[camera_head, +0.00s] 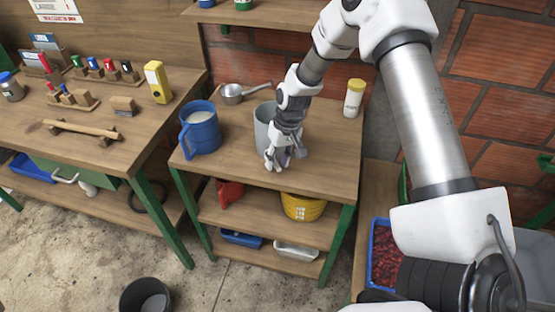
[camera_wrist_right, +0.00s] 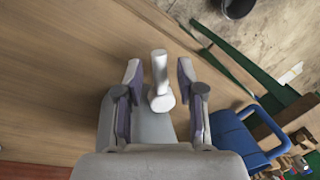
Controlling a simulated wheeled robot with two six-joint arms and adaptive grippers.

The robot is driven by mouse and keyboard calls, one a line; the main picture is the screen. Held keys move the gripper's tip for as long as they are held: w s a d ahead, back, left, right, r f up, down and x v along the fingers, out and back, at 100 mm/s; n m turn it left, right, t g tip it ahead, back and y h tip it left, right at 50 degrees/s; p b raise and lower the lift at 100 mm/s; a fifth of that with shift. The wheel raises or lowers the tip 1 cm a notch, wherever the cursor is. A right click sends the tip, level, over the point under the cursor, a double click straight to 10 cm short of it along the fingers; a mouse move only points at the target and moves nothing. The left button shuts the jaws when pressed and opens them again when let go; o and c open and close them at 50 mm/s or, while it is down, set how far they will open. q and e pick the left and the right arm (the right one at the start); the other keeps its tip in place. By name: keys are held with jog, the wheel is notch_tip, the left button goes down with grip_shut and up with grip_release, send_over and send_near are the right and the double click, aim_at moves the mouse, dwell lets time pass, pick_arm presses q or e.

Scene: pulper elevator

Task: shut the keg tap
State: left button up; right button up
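The keg (camera_head: 264,122) is a grey cylinder on the middle table, partly hidden behind my right gripper. Its tap (camera_wrist_right: 160,80) shows in the right wrist view as a pale grey lever with a rounded base. My right gripper (camera_head: 284,160) is pointed down at the front of the keg. In the right wrist view the two fingers of this gripper (camera_wrist_right: 158,88) are spread, one on each side of the tap, with a visible gap on both sides. In the head view the tap is hard to make out behind the fingers. My left gripper is not in view.
A blue jug (camera_head: 200,131) with pale contents stands left of the keg. A saucepan (camera_head: 234,94) and a white-yellow container (camera_head: 353,98) stand behind. A yellow tub (camera_head: 302,206) is on the shelf below. The tabletop's right part is clear.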

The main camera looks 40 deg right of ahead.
notch_tip(320, 180, up, 12)
jog(key=d, duration=0.2)
jog(key=shift+s+d+f, duration=0.15)
jog(key=shift+s, duration=0.05)
